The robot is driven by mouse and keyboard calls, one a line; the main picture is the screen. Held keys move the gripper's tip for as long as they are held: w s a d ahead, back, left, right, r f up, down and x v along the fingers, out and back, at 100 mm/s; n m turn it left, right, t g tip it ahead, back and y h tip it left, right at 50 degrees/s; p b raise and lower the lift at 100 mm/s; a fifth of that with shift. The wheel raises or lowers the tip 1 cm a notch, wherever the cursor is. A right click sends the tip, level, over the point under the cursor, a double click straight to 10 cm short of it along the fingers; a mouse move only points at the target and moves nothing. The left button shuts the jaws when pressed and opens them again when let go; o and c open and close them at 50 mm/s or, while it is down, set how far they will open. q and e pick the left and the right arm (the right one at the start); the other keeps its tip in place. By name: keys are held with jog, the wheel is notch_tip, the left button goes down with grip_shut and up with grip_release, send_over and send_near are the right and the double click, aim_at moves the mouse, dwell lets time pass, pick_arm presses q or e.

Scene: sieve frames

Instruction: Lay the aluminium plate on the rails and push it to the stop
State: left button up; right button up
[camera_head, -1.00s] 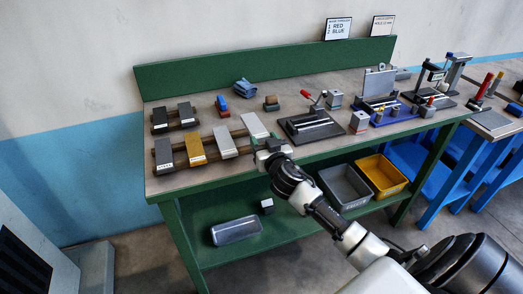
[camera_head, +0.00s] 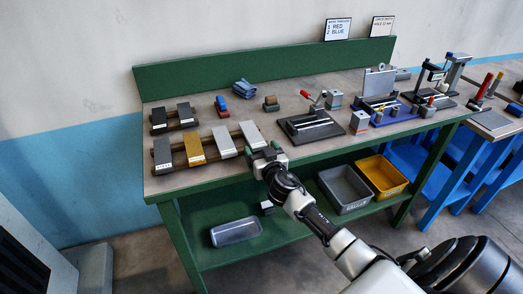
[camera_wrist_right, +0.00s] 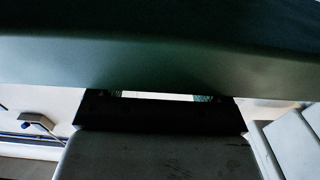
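Several plates lie on the wooden rack at the bench's left. The front row has a dark grey plate (camera_head: 163,155), a yellow plate (camera_head: 194,149) and two pale plates, the left one (camera_head: 224,141) and the right one (camera_head: 250,134). Their small labels are mostly unreadable, so I cannot tell for sure which is aluminium. My right gripper (camera_head: 266,155) is open at the near end of the right pale plate, by the bench's front edge. I cannot tell whether it touches. In the wrist view a gap shows between the fingertips (camera_wrist_right: 158,97). My left gripper is out of view.
A black fixture with a red handle (camera_head: 311,124) stands right of the rack. A blue-based fixture (camera_head: 387,116) is further right.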

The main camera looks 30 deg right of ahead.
jog(key=shift+f, duration=0.1)
jog(key=shift+s+f, duration=0.15)
jog(key=shift+s, duration=0.05)
jog(key=b+v, duration=0.1)
jog(key=v, duration=0.9)
jog(key=shift+s+b, duration=0.2)
jog(key=shift+b, duration=0.15)
jog(key=shift+a, duration=0.1)
